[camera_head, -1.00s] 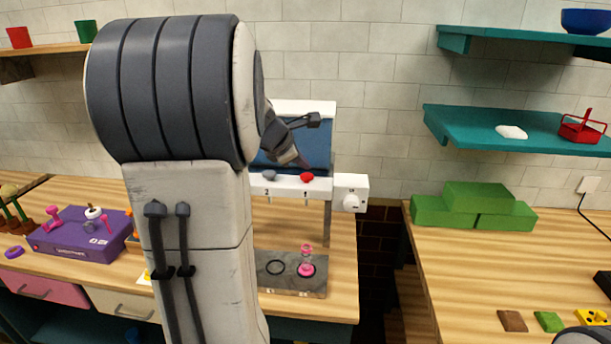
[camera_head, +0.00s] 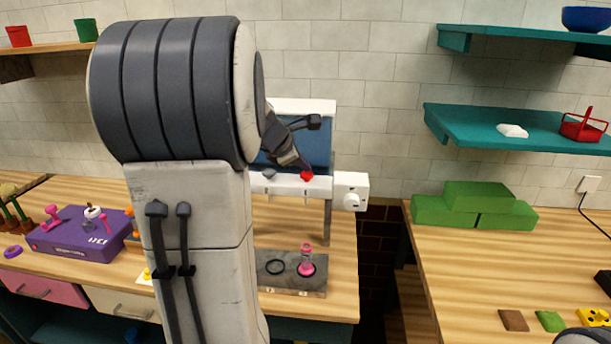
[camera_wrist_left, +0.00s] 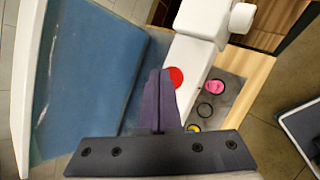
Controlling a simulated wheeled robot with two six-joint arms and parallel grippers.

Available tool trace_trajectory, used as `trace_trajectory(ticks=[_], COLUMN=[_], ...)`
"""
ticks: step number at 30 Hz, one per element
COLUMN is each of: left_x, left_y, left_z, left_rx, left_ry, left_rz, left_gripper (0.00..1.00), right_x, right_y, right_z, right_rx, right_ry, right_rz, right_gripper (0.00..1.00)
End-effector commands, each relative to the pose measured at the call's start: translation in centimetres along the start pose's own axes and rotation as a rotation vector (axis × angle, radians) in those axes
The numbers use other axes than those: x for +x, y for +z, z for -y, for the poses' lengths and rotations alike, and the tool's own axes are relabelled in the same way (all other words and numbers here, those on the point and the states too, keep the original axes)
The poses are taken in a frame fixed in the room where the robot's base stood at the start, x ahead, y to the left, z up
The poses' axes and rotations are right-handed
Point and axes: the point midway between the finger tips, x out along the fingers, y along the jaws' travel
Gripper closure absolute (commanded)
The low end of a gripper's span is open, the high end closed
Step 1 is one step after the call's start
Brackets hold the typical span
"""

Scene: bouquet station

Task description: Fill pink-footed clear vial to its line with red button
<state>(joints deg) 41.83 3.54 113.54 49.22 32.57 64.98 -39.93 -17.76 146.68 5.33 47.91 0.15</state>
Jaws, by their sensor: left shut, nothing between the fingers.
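The vial (camera_head: 306,264) with the pink foot stands upright on the right ring of the grey plate under the dispenser. The red button (camera_head: 306,176) is on the dispenser's white front ledge, above the vial. My left gripper (camera_head: 303,166) is shut and empty, its tips at the red button and seemingly touching it. In the left wrist view the closed fingers (camera_wrist_left: 160,75) partly cover the red button (camera_wrist_left: 177,78), and the pink vial top (camera_wrist_left: 216,87) shows beyond. My right gripper is out of view.
The left ring (camera_head: 275,267) is empty. A purple box (camera_head: 80,240) stands left. My left arm hides the middle of the bench.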

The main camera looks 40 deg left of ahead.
Motion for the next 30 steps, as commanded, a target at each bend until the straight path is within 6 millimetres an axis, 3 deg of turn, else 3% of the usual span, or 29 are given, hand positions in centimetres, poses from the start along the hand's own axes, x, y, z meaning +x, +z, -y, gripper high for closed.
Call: trace_trajectory(ticks=[30], left_x=[0.64], left_y=[-0.48], left_z=[0.48], left_rx=[0.0], left_ry=[-0.001], left_rz=[0.0], left_gripper=[1.0], right_x=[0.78], right_y=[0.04], right_z=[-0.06], right_rx=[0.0], right_ry=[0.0], right_rz=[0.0], right_gripper=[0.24])
